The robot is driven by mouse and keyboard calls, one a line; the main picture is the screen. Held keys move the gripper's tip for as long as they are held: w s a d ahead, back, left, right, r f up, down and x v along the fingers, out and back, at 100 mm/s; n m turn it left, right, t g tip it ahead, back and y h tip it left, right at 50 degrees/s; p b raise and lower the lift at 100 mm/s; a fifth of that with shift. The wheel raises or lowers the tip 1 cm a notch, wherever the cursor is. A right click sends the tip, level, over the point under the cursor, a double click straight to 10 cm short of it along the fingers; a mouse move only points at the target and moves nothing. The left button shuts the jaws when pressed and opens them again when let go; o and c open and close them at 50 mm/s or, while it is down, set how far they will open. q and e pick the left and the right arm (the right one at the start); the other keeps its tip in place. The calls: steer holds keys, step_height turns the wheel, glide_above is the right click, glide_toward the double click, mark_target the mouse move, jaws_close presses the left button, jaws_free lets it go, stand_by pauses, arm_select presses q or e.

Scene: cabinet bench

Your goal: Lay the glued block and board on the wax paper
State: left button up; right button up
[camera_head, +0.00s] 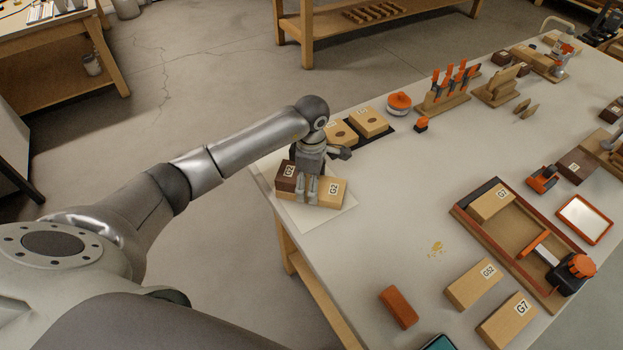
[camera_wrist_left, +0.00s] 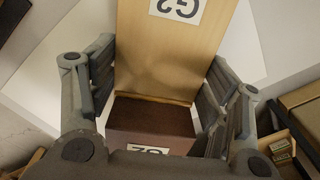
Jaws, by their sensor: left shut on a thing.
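The light board (camera_head: 331,192) labelled G2 and the dark brown block (camera_head: 286,177) labelled G2 sit together at the table's near left corner. They are on or just above the white wax paper (camera_head: 318,225); I cannot tell whether they touch it. My left gripper (camera_head: 308,197) points down and is shut on the joined pieces. In the left wrist view the board (camera_wrist_left: 170,55) and the dark block (camera_wrist_left: 150,122) meet between the fingers, and the paper (camera_wrist_left: 243,45) shows behind them. My right gripper is not in view.
Two light blocks (camera_head: 368,122) stand on a dark mat just behind my left gripper. An orange-lidded round container (camera_head: 399,103) is further right. A wooden tray (camera_head: 470,218), a loose reddish block (camera_head: 398,307) and light blocks G52 (camera_head: 473,286) and G7 (camera_head: 507,320) lie to the right. The table's middle is mostly clear.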

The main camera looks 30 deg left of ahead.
arm_select(q)
steer(key=o, duration=1.1)
steer(key=shift+f, duration=0.1)
steer(key=shift+o, duration=0.2)
steer(key=shift+r, duration=0.25)
step_height(320, 180, up, 12)
steer(key=b, duration=0.2)
steer(key=shift+f, duration=0.15)
